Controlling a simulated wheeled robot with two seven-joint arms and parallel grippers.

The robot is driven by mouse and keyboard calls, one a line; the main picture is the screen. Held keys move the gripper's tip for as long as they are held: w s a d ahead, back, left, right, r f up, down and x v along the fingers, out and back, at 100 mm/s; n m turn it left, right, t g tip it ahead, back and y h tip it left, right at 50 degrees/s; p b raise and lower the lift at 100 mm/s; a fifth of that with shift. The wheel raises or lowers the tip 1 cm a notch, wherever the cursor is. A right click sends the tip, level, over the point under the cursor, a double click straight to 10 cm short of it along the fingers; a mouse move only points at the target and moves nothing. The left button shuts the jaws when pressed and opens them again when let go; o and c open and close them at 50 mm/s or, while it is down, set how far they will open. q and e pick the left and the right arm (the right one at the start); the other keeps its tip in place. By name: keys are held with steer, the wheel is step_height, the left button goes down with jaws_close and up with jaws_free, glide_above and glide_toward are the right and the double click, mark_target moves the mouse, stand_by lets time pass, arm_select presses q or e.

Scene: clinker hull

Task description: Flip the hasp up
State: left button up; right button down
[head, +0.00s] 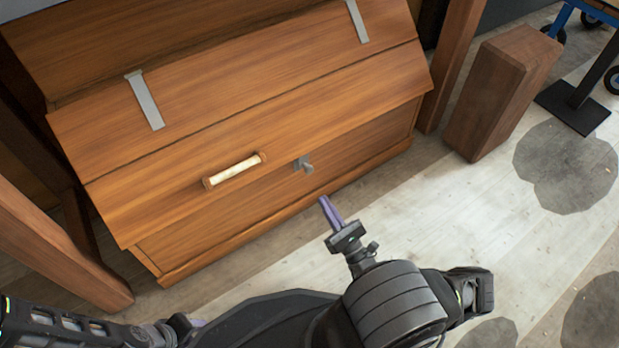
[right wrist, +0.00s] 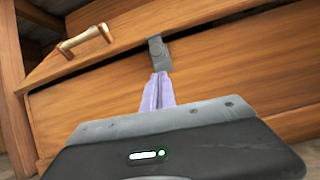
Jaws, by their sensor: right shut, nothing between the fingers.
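The wooden chest has a sloping lid (head: 200,125) with a small grey metal hasp (head: 303,164) at the middle of its front edge. In the right wrist view the hasp (right wrist: 158,52) hangs down over the chest front. My right gripper (head: 324,202) is shut and empty, in front of the chest and below and right of the hasp in the head view. In the right wrist view its purple fingertips (right wrist: 159,78) point up at the hasp's lower end; I cannot tell whether they touch. My left gripper's fingers are not clearly visible; only part of the left arm shows at lower left.
A pale handle (head: 235,170) is on the lid left of the hasp. Two grey hinge straps (head: 146,100) lie on the lid. A wooden post (head: 500,92) stands on the right, and a wooden beam (head: 60,250) is on the left.

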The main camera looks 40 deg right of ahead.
mark_target(307, 164)
steer(key=x, duration=0.9)
